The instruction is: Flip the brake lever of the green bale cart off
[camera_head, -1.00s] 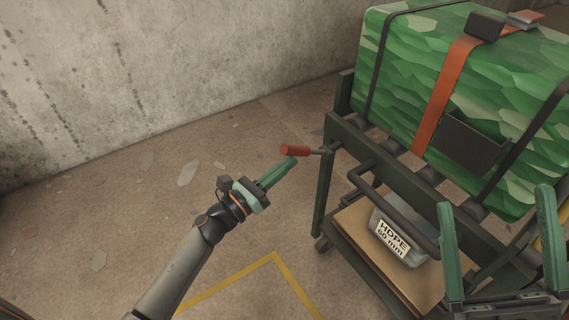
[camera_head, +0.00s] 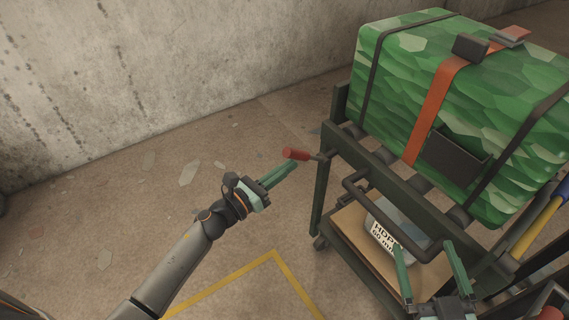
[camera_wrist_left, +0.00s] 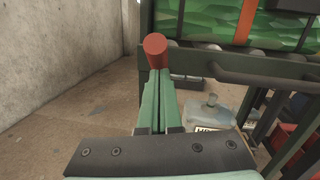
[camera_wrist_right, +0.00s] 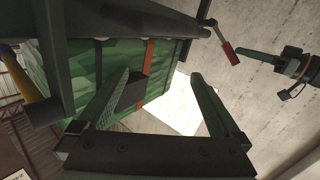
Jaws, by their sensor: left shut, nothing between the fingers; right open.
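The green bale cart (camera_head: 352,155) stands at the right with a green bale (camera_head: 405,88) on its rollers. Its brake lever, with a red grip (camera_head: 296,154), sticks out to the left from the cart's near left corner; the grip also shows in the left wrist view (camera_wrist_left: 155,46) and the right wrist view (camera_wrist_right: 229,53). My left gripper (camera_head: 291,165) is shut and empty, its fingertips just below the red grip; I cannot tell whether they touch it. My right gripper (camera_head: 422,246) is open and empty in front of the cart's lower shelf.
A dark push bar (camera_head: 385,222) juts from the cart's front. The floor left of the cart is open up to the concrete wall.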

